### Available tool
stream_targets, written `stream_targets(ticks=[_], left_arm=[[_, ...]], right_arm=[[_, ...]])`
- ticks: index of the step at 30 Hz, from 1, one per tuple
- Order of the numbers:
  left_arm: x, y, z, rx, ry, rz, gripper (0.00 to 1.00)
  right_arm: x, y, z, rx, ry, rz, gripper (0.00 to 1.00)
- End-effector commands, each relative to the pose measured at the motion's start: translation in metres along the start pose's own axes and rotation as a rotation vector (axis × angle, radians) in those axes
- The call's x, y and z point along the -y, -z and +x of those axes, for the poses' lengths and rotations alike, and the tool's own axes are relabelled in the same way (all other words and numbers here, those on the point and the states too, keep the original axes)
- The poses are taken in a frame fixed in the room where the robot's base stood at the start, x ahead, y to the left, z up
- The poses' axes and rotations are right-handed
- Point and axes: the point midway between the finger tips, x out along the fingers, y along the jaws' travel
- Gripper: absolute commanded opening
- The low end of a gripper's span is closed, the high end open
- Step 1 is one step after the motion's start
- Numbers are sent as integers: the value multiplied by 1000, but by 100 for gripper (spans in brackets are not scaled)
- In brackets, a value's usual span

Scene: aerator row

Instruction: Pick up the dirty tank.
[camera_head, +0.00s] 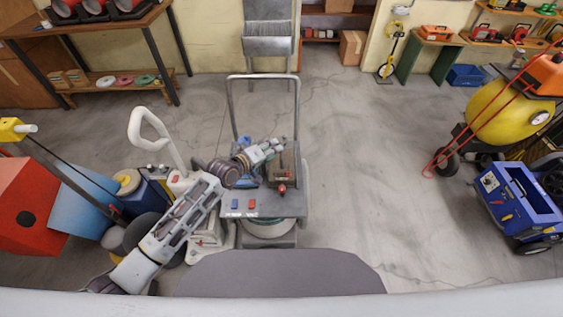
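My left arm reaches in from the lower left. Its gripper (274,148) is above the grey wheeled machine (250,206) in the middle, near that machine's upright handle frame. The gripper is small here, and I cannot tell whether its fingers are apart or hold anything. A dark box-like part (284,172) with a red knob sits on the machine just below and right of the gripper. A blue part shows partly behind my wrist. I cannot tell for sure which part is the dirty tank. My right gripper is not in view.
A white upright machine (161,138) stands close left of the grey one, beside blue and red equipment (36,207). A yellow drum machine (497,112) and a blue wheeled unit (520,201) stand at right. The floor (372,180) right of the grey machine is clear.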

Motion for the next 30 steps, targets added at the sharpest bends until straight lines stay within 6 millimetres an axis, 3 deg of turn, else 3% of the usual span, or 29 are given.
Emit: stream_targets(ticks=[8,30], left_arm=[[0,1,4,-1,-1,0,38],[3,2,51,0,0,0,38]], right_arm=[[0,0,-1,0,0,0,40],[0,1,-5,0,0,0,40]])
